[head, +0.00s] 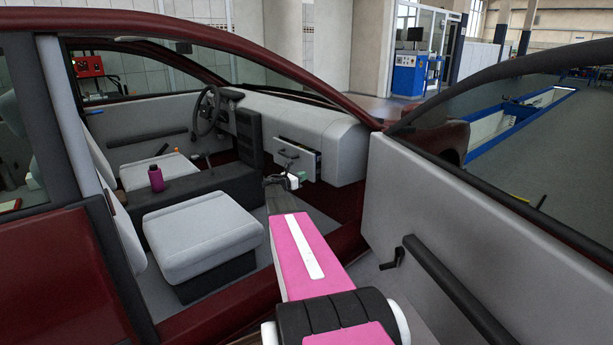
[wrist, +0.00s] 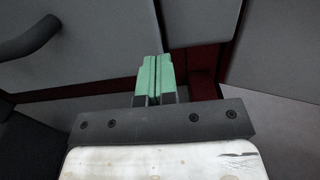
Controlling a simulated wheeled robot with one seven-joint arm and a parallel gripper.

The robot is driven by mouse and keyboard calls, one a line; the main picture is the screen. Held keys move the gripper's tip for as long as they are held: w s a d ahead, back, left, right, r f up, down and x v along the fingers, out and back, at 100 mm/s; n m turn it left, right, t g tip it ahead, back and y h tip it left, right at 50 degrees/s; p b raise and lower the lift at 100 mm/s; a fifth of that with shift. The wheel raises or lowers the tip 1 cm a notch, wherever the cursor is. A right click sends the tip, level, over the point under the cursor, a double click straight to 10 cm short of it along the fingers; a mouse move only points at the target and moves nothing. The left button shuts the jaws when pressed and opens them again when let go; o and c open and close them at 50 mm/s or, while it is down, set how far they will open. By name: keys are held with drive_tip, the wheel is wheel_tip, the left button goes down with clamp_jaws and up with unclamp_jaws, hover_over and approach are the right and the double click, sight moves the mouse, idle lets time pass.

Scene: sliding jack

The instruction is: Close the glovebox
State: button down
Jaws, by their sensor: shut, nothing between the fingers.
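The glovebox (head: 297,160) is a light grey drawer front in the dashboard, with a dark handle on its left part. It stands out from the dash, and a dark gap shows along its top and right side, so it is partly open. In the wrist view, its grey front panel (wrist: 100,50) fills the upper left, with the dark handle (wrist: 28,40) at the left edge. My gripper (head: 302,175) is at the lower right part of the front. Its green fingertips (wrist: 153,62) are shut and empty, pointing at the panel's lower edge. I cannot tell whether they touch it.
The open car door (head: 460,230) stands right of my arm. The dashboard (head: 335,130) surrounds the glovebox. Dark red trim shows below it.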

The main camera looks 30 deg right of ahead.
drive_tip(key=s+a, duration=0.2)
drive_tip(key=a, duration=0.7)
approach(312, 171)
drive_tip(key=d, duration=0.2)
drive_tip(key=w+d, duration=0.1)
drive_tip(key=d, duration=0.4)
drive_tip(key=shift+w+d+f, duration=0.1)
drive_tip(key=shift+w+d, duration=0.05)
drive_tip(key=shift+w, duration=0.15)
drive_tip(key=shift+w+d, duration=0.2)
drive_tip(key=shift+d, duration=0.6)
drive_tip(key=shift+w+d, duration=0.15)
drive_tip(key=shift+d, duration=0.6)
drive_tip(key=shift+w+d, duration=0.2)
drive_tip(key=shift+d, duration=0.7)
